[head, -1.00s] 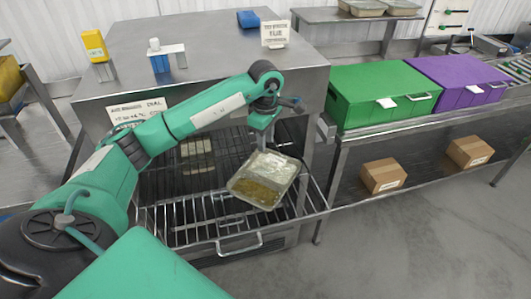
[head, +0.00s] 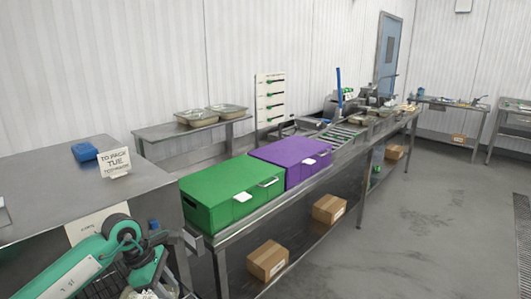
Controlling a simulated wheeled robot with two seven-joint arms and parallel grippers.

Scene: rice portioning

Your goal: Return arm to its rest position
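My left arm comes in at the bottom left, green with dark joints. Its wrist and gripper (head: 158,286) are at the bottom edge, beside the steel cabinet and left of the roller-bench boxes. The fingertips are cut off or hidden, so I cannot tell whether they are open or shut. A small pale patch shows by the wrist at the bottom edge; I cannot tell what it is. My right arm and gripper are not in view.
A green box (head: 222,196) and a purple box (head: 290,160) stand on the steel bench. Cardboard boxes (head: 267,260) sit on its lower shelf. Filled trays (head: 197,118) rest on a back table. A sign (head: 114,162) stands on the cabinet. The floor at right is clear.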

